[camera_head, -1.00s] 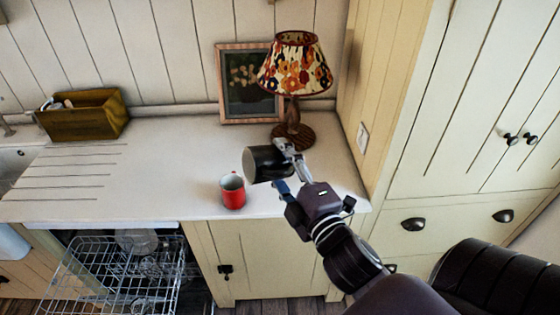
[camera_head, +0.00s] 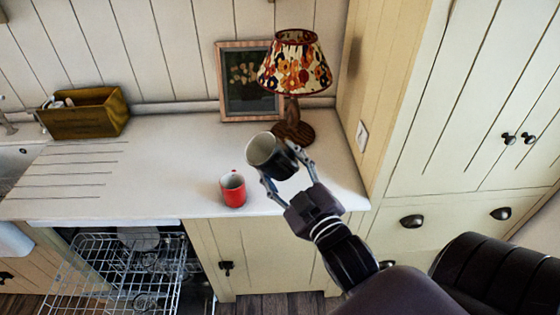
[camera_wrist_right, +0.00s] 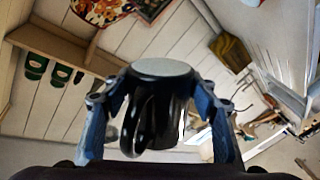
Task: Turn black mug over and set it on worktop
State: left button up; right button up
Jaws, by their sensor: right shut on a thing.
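The black mug (camera_head: 287,160) is held above the worktop (camera_head: 170,180) by my right gripper (camera_head: 284,166), whose two fingers close on its sides. In the head view its open, pale-lined mouth faces up and to the left, so the mug is tilted. In the right wrist view the mug (camera_wrist_right: 168,108) sits between both fingers, its handle toward the camera and a flat pale round end at the top. My left gripper is not in view.
A red mug (camera_head: 232,190) stands on the worktop just left of the held mug. A lamp (camera_head: 295,75) and a framed picture (camera_head: 240,105) stand behind. A wooden box (camera_head: 85,120) is at the far left. An open dishwasher rack (camera_head: 120,275) is below. The left-middle worktop is clear.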

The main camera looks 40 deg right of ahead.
jog(key=m, duration=0.1)
jog(key=m+p, duration=0.1)
jog(key=shift+r+m, duration=0.3)
jog(key=shift+f+m+b, duration=0.2)
jog(key=shift+m+b, duration=0.15)
jog(key=shift+m, duration=0.45)
jog(key=shift+a+m, duration=0.15)
jog(key=shift+m, duration=0.65)
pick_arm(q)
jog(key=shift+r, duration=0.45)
pick_arm(e)
jog(key=shift+m, duration=0.8)
